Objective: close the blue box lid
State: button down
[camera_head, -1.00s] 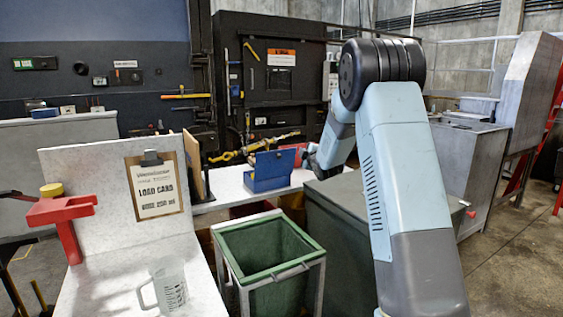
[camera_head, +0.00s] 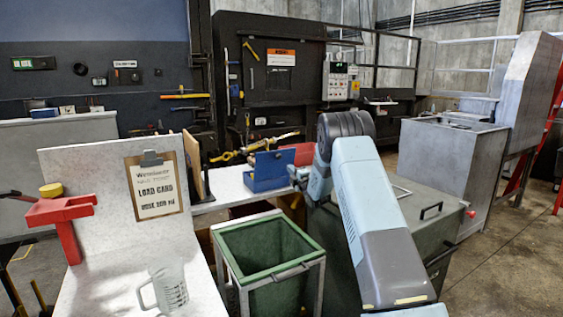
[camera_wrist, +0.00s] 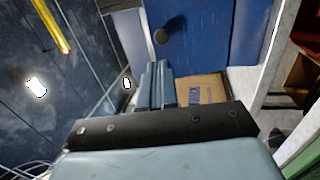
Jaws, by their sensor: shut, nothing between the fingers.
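The blue box (camera_head: 262,184) sits on the white bench in the head view, its lid (camera_head: 275,162) standing up and open at the back. My gripper (camera_head: 296,176) is just right of the box, at about its height. In the wrist view my gripper's fingers (camera_wrist: 157,80) are together with nothing between them. Blue panels (camera_wrist: 200,40) with a dark round knob fill the top of that view, beyond the fingertips; I take them for the blue box. Whether the fingers touch it cannot be told.
A brown printed carton or card (camera_wrist: 203,89) shows beside the fingers. A yellow-handled tool (camera_head: 235,153) lies behind the box, and a red object (camera_head: 302,154) is behind it at right. A green bin (camera_head: 268,247) stands in front, and a grey-green cabinet (camera_head: 420,215) at right.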

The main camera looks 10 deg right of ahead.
aim_at(279, 156)
jog(key=x, duration=0.9)
jog(key=shift+w+a, duration=0.2)
jog(key=shift+w, duration=0.1)
